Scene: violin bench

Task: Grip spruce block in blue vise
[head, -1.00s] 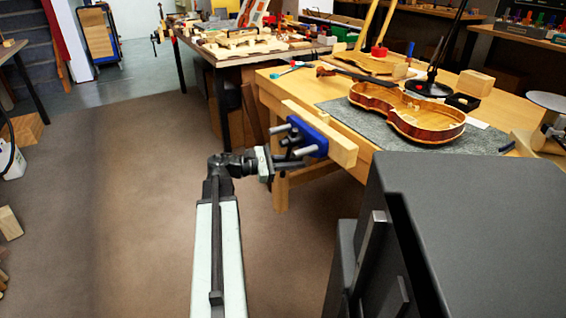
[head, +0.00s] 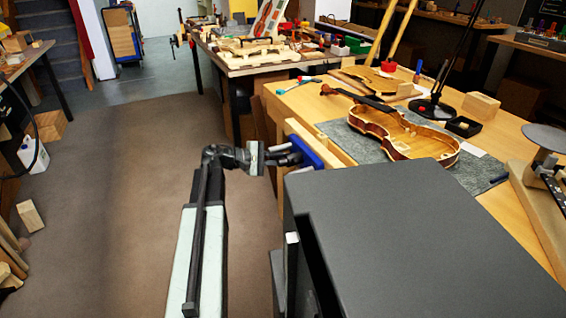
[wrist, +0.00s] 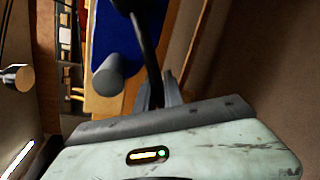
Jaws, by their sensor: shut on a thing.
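The blue vise (head: 318,150) is on the near end of the wooden workbench, against a long pale wooden jaw (head: 305,133). In the wrist view, the blue vise body (wrist: 115,38) is at the top, with a round grey rod end (wrist: 108,76). My gripper (head: 287,157) is at the vise's front. The wrist view shows my gripper (wrist: 157,92) shut on the dark vise handle (wrist: 146,45). A pale wood block (head: 481,105), perhaps the spruce block, stands on the bench at the right. I cannot see whether anything is between the vise jaws.
An open violin body (head: 400,135) lies on a grey mat (head: 345,140). A black lamp (head: 434,105) and a small black tray (head: 463,127) stand behind it. My dark grey body hides the near bench. The brown floor (head: 120,200) at the left is mostly clear.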

